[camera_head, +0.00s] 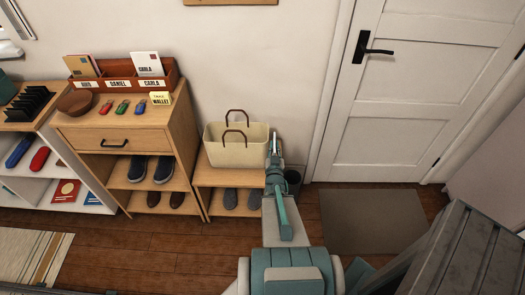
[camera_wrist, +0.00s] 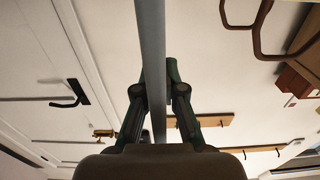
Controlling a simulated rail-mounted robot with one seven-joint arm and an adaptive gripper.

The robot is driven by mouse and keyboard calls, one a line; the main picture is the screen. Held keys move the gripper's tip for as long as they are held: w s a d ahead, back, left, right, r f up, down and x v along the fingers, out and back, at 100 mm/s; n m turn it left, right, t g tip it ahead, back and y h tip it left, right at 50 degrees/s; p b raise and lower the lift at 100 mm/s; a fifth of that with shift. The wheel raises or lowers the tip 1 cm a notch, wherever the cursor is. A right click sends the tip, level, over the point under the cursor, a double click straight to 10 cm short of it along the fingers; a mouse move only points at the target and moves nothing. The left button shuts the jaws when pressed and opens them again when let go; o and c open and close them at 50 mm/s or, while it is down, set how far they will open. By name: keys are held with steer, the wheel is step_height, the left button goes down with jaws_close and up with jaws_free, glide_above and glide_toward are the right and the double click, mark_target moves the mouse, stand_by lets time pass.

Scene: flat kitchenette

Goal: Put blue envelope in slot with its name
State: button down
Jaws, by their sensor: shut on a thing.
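My gripper (camera_head: 274,152) is in front of the right side of the cream bag in the head view. In the wrist view my gripper (camera_wrist: 157,75) is shut on a thin grey-blue flat thing, seen edge-on, which looks like the blue envelope (camera_wrist: 151,40); its name cannot be read. The brown letter rack (camera_head: 172,74) stands on the wooden cabinet at the left, apart from my gripper. Its labels include DANIEL (camera_head: 118,84) and CARLA (camera_head: 151,83); the left label is too small to read surely. A tan envelope (camera_head: 82,65) and a white CARLA envelope (camera_head: 147,64) stand in it; no envelope shows above the DANIEL label.
The cream bag (camera_head: 228,152) stands on a low shoe bench. A white door (camera_head: 420,90) and a mat (camera_head: 370,220) are at the right.

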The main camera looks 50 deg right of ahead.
steer(key=w+d+f+b, duration=0.1)
steer(key=d+b, duration=0.1)
steer(key=b, duration=0.2)
steer(key=w+d+f+b, duration=0.2)
steer(key=b, duration=0.3)
steer(key=shift+w+d, duration=0.1)
steer(key=shift+w, duration=0.05)
steer(key=w+d+f+b, duration=0.4)
steer(key=d+f+b, duration=0.1)
steer(key=f+b, duration=0.3)
steer(key=shift+w+d+f+b, duration=0.25)
steer(key=shift+d+f+b, duration=0.05)
steer(key=shift+f, duration=0.55)
steer(key=c, duration=1.6)
jaws_free()
steer(key=shift+o, duration=0.2)
